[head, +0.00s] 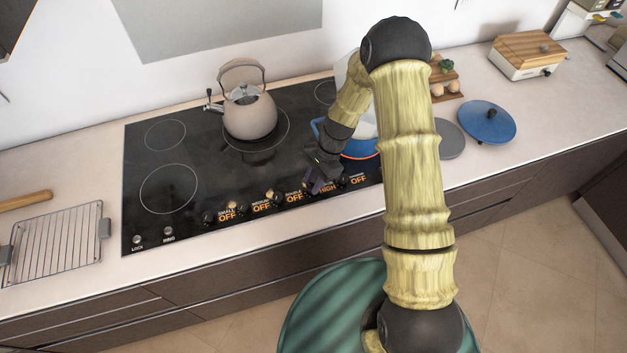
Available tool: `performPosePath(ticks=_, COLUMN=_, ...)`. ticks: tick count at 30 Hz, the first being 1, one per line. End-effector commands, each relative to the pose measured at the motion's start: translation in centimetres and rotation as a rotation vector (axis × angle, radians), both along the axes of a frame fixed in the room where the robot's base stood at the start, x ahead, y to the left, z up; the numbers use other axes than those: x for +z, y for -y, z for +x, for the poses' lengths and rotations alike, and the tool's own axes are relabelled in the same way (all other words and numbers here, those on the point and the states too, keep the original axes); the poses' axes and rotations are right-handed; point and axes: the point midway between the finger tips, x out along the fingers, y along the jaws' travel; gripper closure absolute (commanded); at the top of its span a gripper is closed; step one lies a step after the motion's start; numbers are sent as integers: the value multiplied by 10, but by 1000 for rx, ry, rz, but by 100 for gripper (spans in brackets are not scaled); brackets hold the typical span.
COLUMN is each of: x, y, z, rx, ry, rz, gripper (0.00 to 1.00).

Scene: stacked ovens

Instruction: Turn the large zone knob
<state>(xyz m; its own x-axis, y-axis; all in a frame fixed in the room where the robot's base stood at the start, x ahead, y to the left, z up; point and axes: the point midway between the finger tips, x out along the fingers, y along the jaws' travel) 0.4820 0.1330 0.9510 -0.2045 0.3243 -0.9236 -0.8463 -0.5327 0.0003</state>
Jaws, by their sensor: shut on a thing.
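A black glass cooktop (215,200) is set in the pale counter, with a row of small knobs and orange labels along its front edge. My gripper (314,184) reaches down to this row and is shut on the knob beside the label that reads HIGH (328,188). I take this to be the large zone knob; my gripper's fingers hide most of it. The other labels in the row, such as the leftmost one (227,215), read OFF. A blue pot (358,147) stands behind my gripper, partly hidden by my arm, with a red glowing arc at its base.
A beige kettle (250,115) stands on the rear middle burner. A wire rack (55,245) lies at the left. A blue lid (487,123), a grey disc (452,140) and a wooden-topped box (527,54) are on the right counter. The cooktop's left side is clear.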

Motion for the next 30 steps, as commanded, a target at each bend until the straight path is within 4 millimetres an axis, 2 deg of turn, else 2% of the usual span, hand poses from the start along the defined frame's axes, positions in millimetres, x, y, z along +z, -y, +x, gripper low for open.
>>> performPosePath(ticks=11, x=0, y=-1, z=3, rx=177, ry=3, rz=-1, gripper=97)
performPosePath(ticks=30, x=-1, y=-6, z=6, rx=765, ry=4, rz=-2, gripper=97)
